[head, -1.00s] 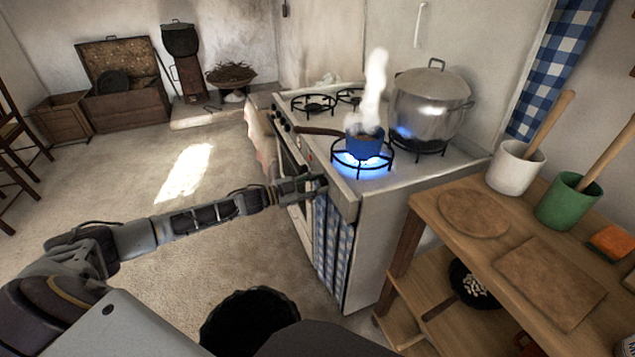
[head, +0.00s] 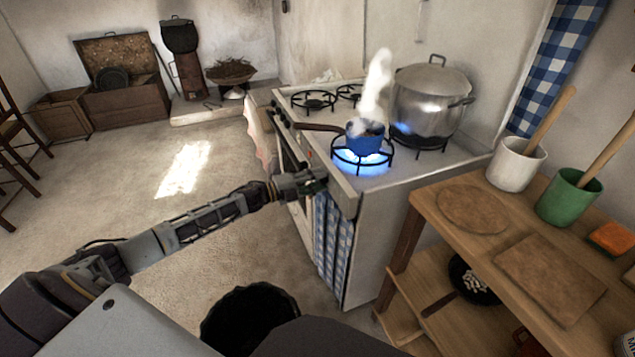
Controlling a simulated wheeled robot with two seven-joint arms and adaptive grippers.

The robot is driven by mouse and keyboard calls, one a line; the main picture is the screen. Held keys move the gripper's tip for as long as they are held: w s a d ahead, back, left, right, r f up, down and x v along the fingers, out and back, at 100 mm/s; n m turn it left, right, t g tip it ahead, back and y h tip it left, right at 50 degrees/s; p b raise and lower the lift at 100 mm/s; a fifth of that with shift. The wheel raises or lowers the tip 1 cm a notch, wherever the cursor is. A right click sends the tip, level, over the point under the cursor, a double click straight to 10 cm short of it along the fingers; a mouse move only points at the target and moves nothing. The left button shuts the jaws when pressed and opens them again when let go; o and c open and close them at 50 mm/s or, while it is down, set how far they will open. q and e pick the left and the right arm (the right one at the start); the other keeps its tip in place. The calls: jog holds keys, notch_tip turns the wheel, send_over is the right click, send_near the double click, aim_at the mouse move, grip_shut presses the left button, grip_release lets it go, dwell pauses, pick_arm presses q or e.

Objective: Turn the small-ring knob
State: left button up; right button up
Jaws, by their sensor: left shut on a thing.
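The white stove (head: 347,275) stands at centre right, with its knob panel along its left-facing front. My left gripper (head: 314,183) is at the near end of that panel, shut on a knob that its fingers hide. I cannot read which ring that knob serves. Other dark knobs (head: 279,118) show farther along the panel. The near front ring (head: 362,164) burns with a blue flame under a small blue pan (head: 366,138), which steams. My right gripper is not in view.
A large lidded steel pot (head: 430,100) stands on the back ring, with blue flame beneath. The pan's handle (head: 320,127) points left over the stove's front edge. A wooden side table (head: 432,207) stands at right.

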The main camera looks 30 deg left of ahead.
pick_arm(q)
jog(key=m, duration=0.1)
jog(key=m+b, duration=0.1)
jog(key=m, duration=0.1)
jog(key=shift+f+m, duration=0.2)
jog(key=shift+m, duration=0.1)
jog(key=m+b, duration=0.2)
jog(key=m, duration=0.1)
jog(key=shift+m+b, duration=1.15)
jog(key=shift+m, duration=0.75)
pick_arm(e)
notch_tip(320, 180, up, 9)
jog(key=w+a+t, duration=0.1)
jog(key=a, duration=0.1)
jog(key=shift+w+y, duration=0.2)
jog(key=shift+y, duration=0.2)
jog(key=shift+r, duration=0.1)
pick_arm(q)
jog(key=o, duration=1)
jog(key=shift+r, duration=0.15)
jog(key=shift+o, duration=0.2)
jog(key=shift+s+a, duration=0.1)
jog(key=shift+s, duration=0.05)
jog(key=v, duration=1.1)
jog(key=shift+s+a, duration=0.25)
